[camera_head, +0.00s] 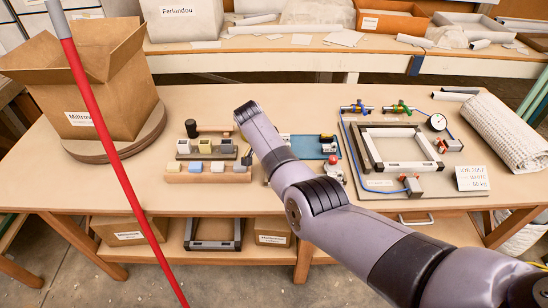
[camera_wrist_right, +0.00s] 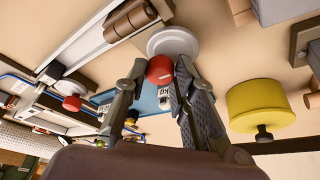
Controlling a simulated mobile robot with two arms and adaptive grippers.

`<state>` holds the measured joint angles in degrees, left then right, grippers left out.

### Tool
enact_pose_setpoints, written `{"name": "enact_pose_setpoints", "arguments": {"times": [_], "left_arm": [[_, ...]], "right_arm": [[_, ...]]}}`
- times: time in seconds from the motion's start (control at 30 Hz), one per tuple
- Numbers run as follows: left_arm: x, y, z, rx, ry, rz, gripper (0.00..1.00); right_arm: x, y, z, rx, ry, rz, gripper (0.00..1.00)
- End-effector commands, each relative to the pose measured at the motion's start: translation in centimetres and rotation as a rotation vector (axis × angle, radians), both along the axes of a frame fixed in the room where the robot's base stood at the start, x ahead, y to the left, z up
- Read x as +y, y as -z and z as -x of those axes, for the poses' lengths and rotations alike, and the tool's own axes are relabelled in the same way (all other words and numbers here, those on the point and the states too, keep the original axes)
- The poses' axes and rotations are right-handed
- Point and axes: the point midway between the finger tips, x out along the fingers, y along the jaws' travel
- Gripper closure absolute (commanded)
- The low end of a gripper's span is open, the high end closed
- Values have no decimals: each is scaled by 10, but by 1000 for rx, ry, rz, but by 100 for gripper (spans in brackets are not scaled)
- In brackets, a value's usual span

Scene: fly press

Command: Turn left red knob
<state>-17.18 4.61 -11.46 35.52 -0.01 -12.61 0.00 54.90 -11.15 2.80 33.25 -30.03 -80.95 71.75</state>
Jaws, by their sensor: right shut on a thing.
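A red knob (camera_wrist_right: 159,68) sits in front of a pale round disc (camera_wrist_right: 175,42) in the right wrist view. My right gripper (camera_wrist_right: 165,78) is shut on it, with one finger on each side. My right gripper's fingers are hidden behind the arm there. Another red knob (camera_wrist_right: 72,103) stands apart, near blue tubing, at the left of the wrist view. My left gripper is not in view.
A blue tray (camera_head: 305,148) lies beside the arm. To the right is a board with a grey frame (camera_head: 367,163), blue tubing and a gauge (camera_head: 438,122). A cardboard box (camera_head: 95,90) stands far left; a red pole (camera_head: 100,125) crosses in front.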

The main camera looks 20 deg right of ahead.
Motion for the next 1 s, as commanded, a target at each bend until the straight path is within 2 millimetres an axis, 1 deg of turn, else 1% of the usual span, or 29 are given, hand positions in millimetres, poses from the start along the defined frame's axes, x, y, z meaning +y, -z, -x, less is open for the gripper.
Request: {"name": "enact_pose_setpoints", "arguments": {"times": [0.13,0.17,0.43,0.77,0.87,1.0], "left_arm": [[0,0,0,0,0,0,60],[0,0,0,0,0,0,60],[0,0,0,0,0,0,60],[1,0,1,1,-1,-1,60],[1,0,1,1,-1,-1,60],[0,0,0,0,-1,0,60]], "right_arm": [[0,1,0,1,0,-2,100],[1,1,0,1,0,-2,74],[0,0,0,1,-1,-1,56],[1,-1,0,0,-1,0,56],[4,-7,1,-3,-2,0,56],[10,-26,4,-5,-2,-1,56]]}}
